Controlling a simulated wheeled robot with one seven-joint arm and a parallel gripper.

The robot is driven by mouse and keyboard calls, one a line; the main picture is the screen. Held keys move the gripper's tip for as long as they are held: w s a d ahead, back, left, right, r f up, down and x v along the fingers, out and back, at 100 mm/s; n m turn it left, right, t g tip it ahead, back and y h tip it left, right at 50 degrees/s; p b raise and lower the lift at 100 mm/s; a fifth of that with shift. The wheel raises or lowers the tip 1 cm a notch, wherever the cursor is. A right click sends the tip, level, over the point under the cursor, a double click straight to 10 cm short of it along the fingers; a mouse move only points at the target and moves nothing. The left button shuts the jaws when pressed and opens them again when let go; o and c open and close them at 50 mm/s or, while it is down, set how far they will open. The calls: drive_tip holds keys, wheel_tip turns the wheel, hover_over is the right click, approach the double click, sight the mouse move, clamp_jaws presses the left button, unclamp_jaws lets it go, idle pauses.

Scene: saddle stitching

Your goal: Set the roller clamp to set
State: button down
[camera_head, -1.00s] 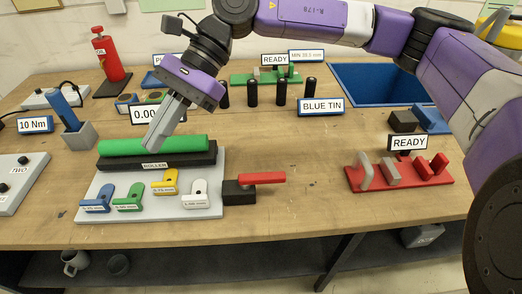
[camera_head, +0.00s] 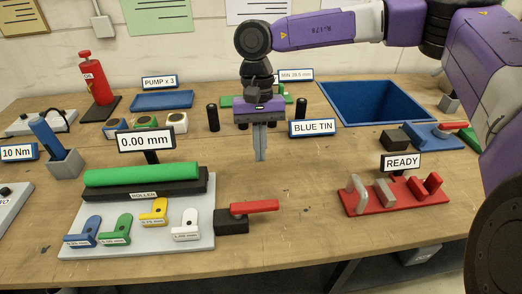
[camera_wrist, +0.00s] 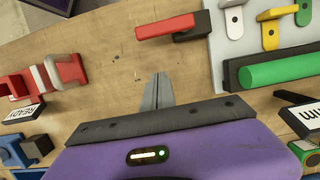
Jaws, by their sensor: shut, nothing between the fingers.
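The roller clamp appears to be the red lever (camera_head: 254,206) on a black block (camera_head: 231,222) at the right edge of the grey roller plate (camera_head: 140,243). The lever points right, away from the green roller (camera_head: 140,174). In the wrist view the red lever (camera_wrist: 165,27) lies beyond my fingertips, with its block (camera_wrist: 201,26) beside the plate. My gripper (camera_head: 261,158) points down over the table, behind the lever and apart from it. Its fingers (camera_wrist: 160,78) are together and empty. The lever is fully visible.
A sign reading 0.00 mm (camera_head: 146,142) stands behind the roller. Blue, green, yellow and white gauge tabs, the white one (camera_head: 186,226) nearest the lever, lie on the plate. A red rack (camera_head: 395,198) stands at right. Bare table lies between lever and rack.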

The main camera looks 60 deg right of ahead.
sight(255, 207)
drive_tip(key=s+a+f+p, duration=0.3)
drive_tip(key=a+f, duration=0.1)
drive_tip(key=f, duration=0.3)
drive_tip(key=shift+s+a, duration=0.25)
drive_tip(key=shift+a, duration=0.05)
drive_tip(key=shift+f+b, duration=0.1)
drive_tip(key=shift+b, duration=0.3)
